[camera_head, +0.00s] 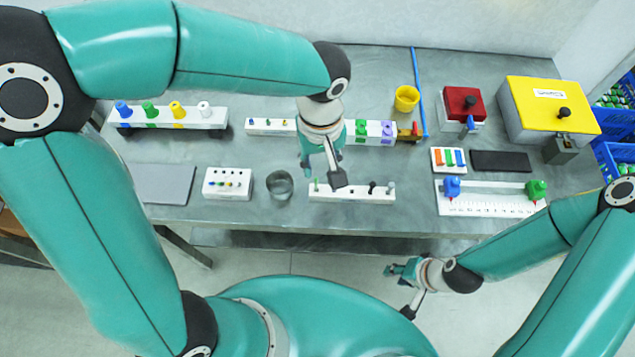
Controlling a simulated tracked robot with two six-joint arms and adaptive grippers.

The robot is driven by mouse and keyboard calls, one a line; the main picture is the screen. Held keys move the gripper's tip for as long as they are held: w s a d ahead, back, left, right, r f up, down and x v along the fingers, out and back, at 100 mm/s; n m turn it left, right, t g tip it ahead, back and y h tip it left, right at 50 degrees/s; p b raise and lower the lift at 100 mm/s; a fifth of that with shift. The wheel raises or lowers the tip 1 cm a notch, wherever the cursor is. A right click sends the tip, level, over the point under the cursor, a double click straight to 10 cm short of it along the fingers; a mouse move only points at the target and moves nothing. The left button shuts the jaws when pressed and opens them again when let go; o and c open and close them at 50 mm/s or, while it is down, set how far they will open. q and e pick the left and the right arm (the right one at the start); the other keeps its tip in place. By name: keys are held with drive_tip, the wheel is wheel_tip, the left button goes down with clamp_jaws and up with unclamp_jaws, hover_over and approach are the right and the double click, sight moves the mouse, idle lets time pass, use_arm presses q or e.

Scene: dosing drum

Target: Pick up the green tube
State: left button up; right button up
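A small thin green tube (316,186) stands at the left end of a low white rack (352,195) near the front edge of the table. My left gripper (322,180) is above this end of the rack, with its fingers apart around or just above the tube. I cannot tell whether they touch it. The gripper partly covers the rack. My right gripper (403,288) is in front of the table, with its fingers apart and nothing between them.
A ruler board (492,204) with blue and green knobs lies to the right. White racks (170,117) and a yellow cup (406,98) stand further back.

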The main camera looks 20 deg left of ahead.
sight(316, 178)
use_arm(q)
drive_tip(key=f, duration=0.3)
drive_tip(key=f+p, duration=0.1)
drive_tip(key=f, duration=0.1)
drive_tip(key=shift+s+a, duration=0.3)
drive_tip(key=shift+s, duration=0.1)
drive_tip(key=shift+f, duration=0.55)
drive_tip(key=shift+w, duration=0.1)
clamp_jaws()
